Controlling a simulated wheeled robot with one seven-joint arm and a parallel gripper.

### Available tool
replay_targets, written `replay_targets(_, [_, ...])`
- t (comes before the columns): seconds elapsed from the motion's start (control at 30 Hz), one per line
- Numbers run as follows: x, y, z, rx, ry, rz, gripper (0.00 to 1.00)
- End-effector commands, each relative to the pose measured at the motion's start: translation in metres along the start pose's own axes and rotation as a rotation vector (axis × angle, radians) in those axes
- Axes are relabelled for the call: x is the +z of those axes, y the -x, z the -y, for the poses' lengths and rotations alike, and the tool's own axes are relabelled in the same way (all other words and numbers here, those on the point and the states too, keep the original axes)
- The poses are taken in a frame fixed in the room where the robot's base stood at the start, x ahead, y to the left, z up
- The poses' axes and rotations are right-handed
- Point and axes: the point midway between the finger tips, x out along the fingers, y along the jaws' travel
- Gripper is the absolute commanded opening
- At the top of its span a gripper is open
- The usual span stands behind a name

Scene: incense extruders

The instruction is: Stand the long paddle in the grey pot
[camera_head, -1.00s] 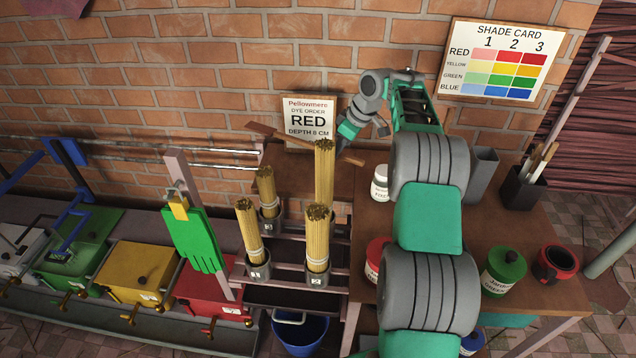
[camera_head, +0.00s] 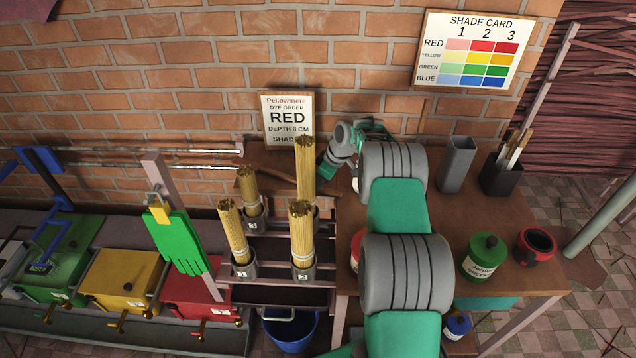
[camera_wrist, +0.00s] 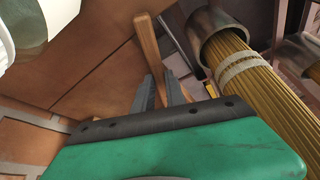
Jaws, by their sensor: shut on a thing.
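The long paddle is a light wooden stick (camera_wrist: 149,50), seen in the wrist view between my fingertips. My gripper (camera_wrist: 160,92) is shut on it, and the paddle slants away past the fingers. In the head view my gripper (camera_head: 324,181) is low, just right of the tall incense bundle, and the paddle is mostly hidden behind the bundles. The grey pot (camera_head: 457,165) is a tall, square, upright vessel on the brown table, right of my arm, and looks empty.
Several incense bundles (camera_head: 303,235) stand in numbered metal cups on a rack beside my gripper; one (camera_wrist: 255,75) is very close. A black pot with sticks (camera_head: 500,178), a green jar (camera_head: 484,257) and a red-rimmed pot (camera_head: 536,246) stand right of my arm.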

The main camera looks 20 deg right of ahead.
Motion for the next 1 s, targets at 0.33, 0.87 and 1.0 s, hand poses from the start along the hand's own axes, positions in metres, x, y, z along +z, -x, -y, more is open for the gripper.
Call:
replay_targets(0.33, [0.001, -0.002, 0.0, -0.001, 0.0, 0.0, 0.38])
replay_targets(0.87, [0.0, 0.048, -0.002, 0.005, -0.001, -0.002, 0.38])
replay_targets(1.0, [0.0, 0.085, -0.002, 0.004, -0.001, -0.002, 0.38])
